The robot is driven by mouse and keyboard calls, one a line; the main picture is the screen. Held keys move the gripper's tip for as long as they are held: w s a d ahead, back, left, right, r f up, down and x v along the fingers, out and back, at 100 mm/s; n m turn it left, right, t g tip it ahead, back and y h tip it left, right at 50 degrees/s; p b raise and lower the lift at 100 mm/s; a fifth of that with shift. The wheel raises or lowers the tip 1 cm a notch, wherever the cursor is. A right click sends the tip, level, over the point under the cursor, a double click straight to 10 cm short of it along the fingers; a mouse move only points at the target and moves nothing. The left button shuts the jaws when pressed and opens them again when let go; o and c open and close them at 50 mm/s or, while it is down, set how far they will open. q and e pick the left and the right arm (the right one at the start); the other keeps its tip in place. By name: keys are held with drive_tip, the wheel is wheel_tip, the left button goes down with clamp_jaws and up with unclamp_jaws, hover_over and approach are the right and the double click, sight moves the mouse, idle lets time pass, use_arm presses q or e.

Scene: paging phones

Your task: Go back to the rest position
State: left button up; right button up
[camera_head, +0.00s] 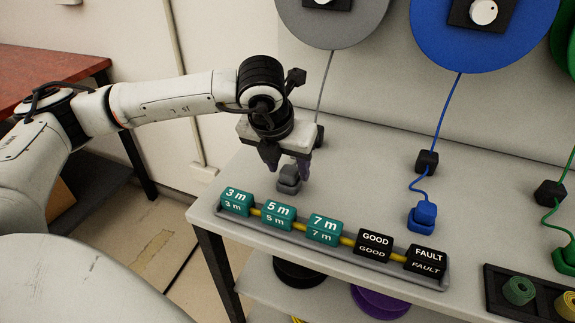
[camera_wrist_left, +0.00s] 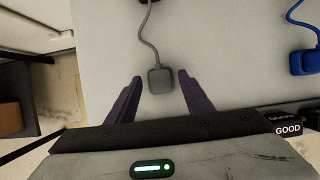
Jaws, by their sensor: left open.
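My left gripper (camera_head: 287,167) is above the far left part of the white table. Its fingers are open around a grey plug (camera_head: 289,180) that sits on the tabletop. In the left wrist view the grey plug (camera_wrist_left: 161,80) lies between the two open fingers (camera_wrist_left: 154,92), with a gap on each side. A grey cord runs from it to a small dark block (camera_wrist_left: 148,1). My right gripper is not in view.
A tray (camera_head: 330,258) along the front edge holds teal 3 m, 5 m, 7 m blocks and black GOOD and FAULT blocks. A blue plug (camera_head: 422,216) and a green plug (camera_head: 565,258) stand to the right. Cable reels, grey (camera_head: 330,30) and blue (camera_head: 480,45), hang behind.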

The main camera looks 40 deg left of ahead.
use_arm(q)
drive_tip(key=shift+f, duration=0.45)
drive_tip(key=c, duration=0.9)
drive_tip(key=shift+r, duration=0.15)
